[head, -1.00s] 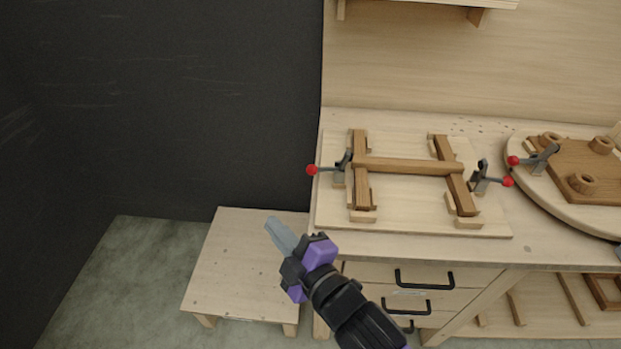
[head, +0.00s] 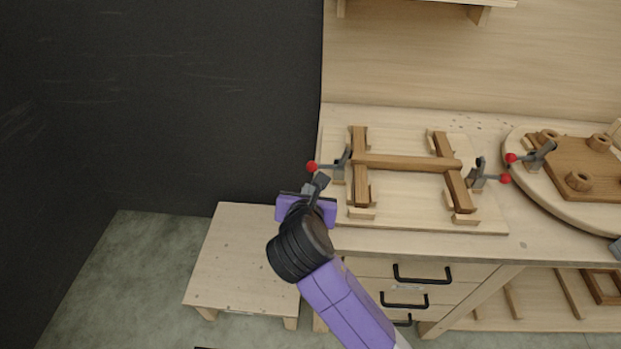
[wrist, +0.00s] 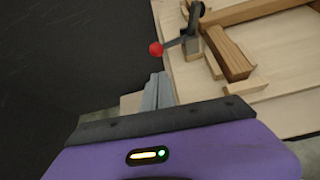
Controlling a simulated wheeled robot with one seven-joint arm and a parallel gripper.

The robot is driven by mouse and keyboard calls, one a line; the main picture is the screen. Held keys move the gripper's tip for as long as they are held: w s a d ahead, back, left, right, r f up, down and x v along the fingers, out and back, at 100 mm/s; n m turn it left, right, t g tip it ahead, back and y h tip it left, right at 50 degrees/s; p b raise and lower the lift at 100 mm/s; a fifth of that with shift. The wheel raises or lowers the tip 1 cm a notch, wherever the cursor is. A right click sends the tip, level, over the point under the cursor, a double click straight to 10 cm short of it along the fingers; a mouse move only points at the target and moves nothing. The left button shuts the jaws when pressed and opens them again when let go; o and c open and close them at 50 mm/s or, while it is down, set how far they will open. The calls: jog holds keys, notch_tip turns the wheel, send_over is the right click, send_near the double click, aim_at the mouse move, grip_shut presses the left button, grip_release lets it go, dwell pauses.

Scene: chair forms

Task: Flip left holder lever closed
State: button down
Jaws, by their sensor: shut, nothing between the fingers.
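The left holder (head: 346,160) is a grey metal toggle clamp at the left end of the wooden jig board (head: 410,221). Its lever with a red ball knob (head: 312,167) points left, out past the board's edge. In the wrist view the red knob (wrist: 156,49) and its lever sit just beyond my fingertips. My gripper (head: 321,180) is shut and empty, just below and right of the knob in the head view. In the wrist view its grey fingers (wrist: 158,88) are together. I cannot tell whether they touch the lever. An H-shaped wooden frame (head: 408,164) lies on the board.
The right holder (head: 478,176) has its red-knobbed lever pointing right. A round board (head: 525,187) with wooden parts and another clamp is at the right. A low wooden stool (head: 243,262) stands left of the drawers (head: 420,273). A dark wall fills the left.

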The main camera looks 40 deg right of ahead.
dwell(0.4)
jog(key=x, duration=1)
jog(key=shift+w+r, duration=0.1)
dwell(0.3)
